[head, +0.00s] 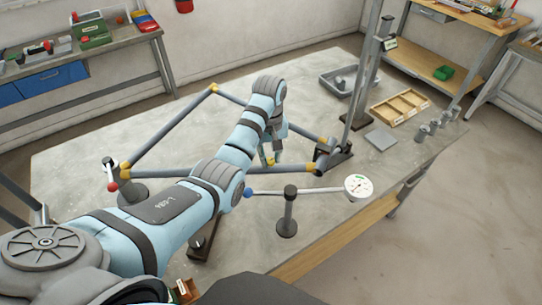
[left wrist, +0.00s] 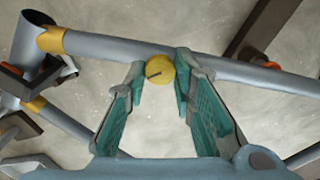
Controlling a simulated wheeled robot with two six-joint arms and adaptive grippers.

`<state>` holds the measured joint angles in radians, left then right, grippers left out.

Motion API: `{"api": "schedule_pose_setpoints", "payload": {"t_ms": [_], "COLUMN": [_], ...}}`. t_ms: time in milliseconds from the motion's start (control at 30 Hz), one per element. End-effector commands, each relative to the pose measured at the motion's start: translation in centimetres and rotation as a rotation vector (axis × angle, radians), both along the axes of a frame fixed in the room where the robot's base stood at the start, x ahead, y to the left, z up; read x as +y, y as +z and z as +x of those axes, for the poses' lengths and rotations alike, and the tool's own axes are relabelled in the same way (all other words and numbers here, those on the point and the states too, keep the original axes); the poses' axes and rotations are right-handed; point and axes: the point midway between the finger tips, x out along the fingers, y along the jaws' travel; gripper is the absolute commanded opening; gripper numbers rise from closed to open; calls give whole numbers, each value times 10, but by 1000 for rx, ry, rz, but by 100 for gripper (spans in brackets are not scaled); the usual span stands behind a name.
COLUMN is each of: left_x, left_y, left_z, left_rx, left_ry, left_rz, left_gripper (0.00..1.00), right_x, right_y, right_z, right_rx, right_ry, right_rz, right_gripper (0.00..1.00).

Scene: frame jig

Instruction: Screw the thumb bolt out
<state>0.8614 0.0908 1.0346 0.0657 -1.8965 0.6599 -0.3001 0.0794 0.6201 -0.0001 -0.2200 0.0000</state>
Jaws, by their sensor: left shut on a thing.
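The thumb bolt (left wrist: 160,70) shows in the left wrist view as a round yellow head with a dark line across it, in front of the grey frame tube (left wrist: 100,46). My left gripper (left wrist: 161,72) has its two green-padded fingers closed on the head from both sides. In the head view my left gripper (head: 270,158) reaches down over the near tube of the grey frame (head: 172,128), which has yellow joints. The bolt's shank and thread are hidden. My right gripper is not in view.
A dial gauge (head: 358,187) on an arm from a short post (head: 288,212) stands at the table's front edge. A dark upright column (head: 366,75), a wooden tray (head: 400,107), a grey bin (head: 343,84) and small grey cylinders (head: 434,126) are at the right. The back left tabletop (head: 85,150) is clear.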

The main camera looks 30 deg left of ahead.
Motion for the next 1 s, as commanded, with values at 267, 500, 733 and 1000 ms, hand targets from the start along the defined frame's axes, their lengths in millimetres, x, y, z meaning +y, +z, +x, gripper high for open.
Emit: {"api": "schedule_pose_setpoints", "payload": {"t_ms": [267,500,733,1000], "left_x": [0,0,0,0], "left_y": [-1,-1,-1,-1], "left_z": [-1,-1,-1,-2], "left_rx": [4,5,5,7], "left_ry": [259,488,700,901], "left_rz": [0,1,1,2], "left_gripper": [0,0,0,0], "right_x": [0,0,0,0], "right_y": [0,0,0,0], "right_z": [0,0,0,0], "right_rx": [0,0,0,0], "right_ry": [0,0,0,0], "right_rz": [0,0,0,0], "right_gripper": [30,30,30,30]}}
